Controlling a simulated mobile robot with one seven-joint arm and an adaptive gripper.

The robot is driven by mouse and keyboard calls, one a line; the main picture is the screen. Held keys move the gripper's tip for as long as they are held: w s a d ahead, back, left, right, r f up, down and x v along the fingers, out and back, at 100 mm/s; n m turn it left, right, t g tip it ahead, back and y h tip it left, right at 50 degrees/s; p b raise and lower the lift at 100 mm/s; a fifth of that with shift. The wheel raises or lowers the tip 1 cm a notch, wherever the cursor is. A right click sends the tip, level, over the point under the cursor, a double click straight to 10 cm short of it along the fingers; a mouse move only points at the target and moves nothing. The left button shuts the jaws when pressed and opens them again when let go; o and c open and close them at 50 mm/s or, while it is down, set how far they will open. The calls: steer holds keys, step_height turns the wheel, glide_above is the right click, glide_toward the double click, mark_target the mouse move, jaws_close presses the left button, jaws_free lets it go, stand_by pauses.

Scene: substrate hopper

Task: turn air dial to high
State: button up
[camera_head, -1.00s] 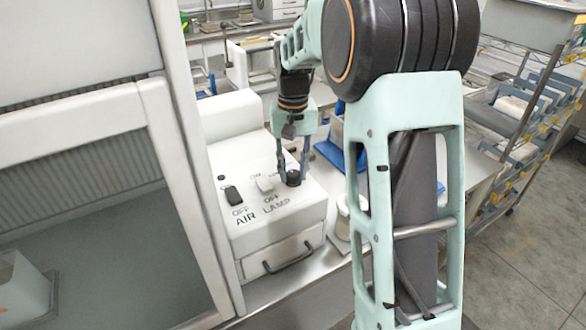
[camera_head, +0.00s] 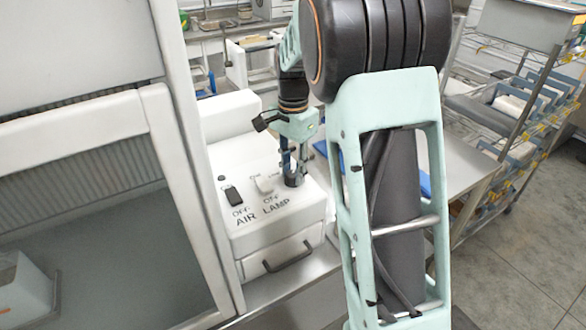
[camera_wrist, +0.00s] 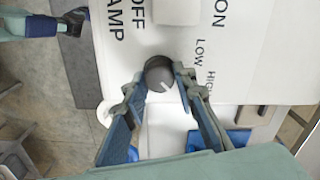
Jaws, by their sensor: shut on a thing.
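The air dial (camera_wrist: 157,72) is a small dark round knob with a white pointer line, on the white control box. In the wrist view its pointer slants to the lower right, and the words LOW and HIGH are printed to its right. My gripper (camera_wrist: 161,77) is shut on the dial, one fingertip on each side of it. In the head view my gripper (camera_head: 292,168) reaches down from above at the box's right end, its fingers largely hiding the dial (camera_head: 293,181).
A dark AIR switch (camera_head: 234,196) and a white LAMP switch (camera_head: 264,184) are left of the dial. A drawer with a dark handle (camera_head: 288,258) is below. A glass-fronted cabinet frame (camera_head: 185,165) stands close on the left. Blue items lie behind my arm.

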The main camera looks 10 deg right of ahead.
mark_target(294, 173)
steer(key=shift+m, duration=1.2)
steer(key=o, duration=1.2)
steer(key=shift+c, duration=0.2)
step_height(294, 173, up, 12)
steer(key=shift+d, duration=0.1)
